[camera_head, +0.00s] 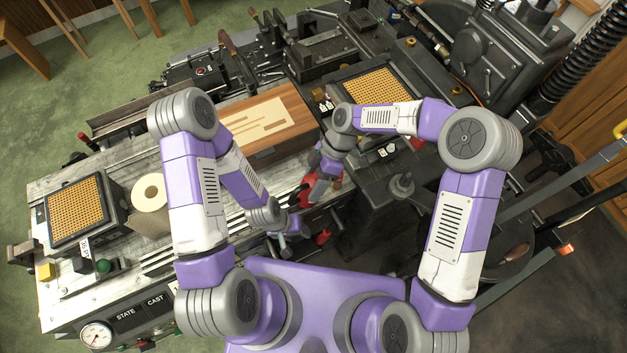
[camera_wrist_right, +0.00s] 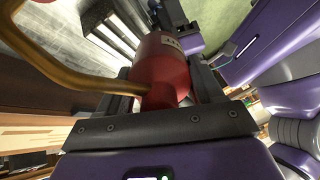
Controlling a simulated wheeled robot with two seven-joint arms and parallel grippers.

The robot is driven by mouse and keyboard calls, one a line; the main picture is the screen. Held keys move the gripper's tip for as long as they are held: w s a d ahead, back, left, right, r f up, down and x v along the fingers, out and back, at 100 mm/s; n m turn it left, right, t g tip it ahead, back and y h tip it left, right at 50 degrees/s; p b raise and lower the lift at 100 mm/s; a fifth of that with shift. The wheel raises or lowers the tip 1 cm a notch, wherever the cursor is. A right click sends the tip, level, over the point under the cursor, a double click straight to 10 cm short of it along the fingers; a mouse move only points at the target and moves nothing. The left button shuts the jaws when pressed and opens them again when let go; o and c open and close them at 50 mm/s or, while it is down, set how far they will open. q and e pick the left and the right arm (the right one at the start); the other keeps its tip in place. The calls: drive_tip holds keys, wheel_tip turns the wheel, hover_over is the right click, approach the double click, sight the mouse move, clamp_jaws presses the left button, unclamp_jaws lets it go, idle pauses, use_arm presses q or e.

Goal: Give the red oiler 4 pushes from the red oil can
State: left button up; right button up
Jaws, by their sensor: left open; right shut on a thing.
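The red oil can (camera_wrist_right: 160,62) fills the middle of the right wrist view, with a curved brass spout (camera_wrist_right: 70,78) running to the left. My right gripper (camera_wrist_right: 163,100) is shut on its red body. In the head view my right gripper (camera_head: 312,185) is over the machine bed, with red parts of the can (camera_head: 304,196) showing beside it. My left gripper (camera_head: 281,238) is lower, open and apart from the can. A small red part (camera_head: 323,237) shows just right of the left gripper; I cannot tell whether it is the red oiler.
A wooden type case (camera_head: 265,118) lies behind my grippers. Another gridded box (camera_head: 380,92) is at the back. Dark machinery crowds the right.

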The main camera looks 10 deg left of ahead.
drive_tip(key=shift+f+b, duration=0.45)
drive_tip(key=shift+f, duration=0.15)
drive_tip(key=shift+r, duration=0.1)
drive_tip(key=shift+r+p, duration=0.6)
drive_tip(key=shift+r, duration=0.45)
drive_tip(key=shift+f, duration=0.15)
drive_tip(key=shift+f+b, duration=0.25)
drive_tip(key=shift+b, duration=0.2)
drive_tip(key=shift+f+b, duration=0.65)
drive_tip(key=shift+f, duration=0.1)
drive_tip(key=shift+r, duration=0.1)
drive_tip(key=shift+r+p, duration=0.65)
drive_tip(key=shift+r, duration=0.4)
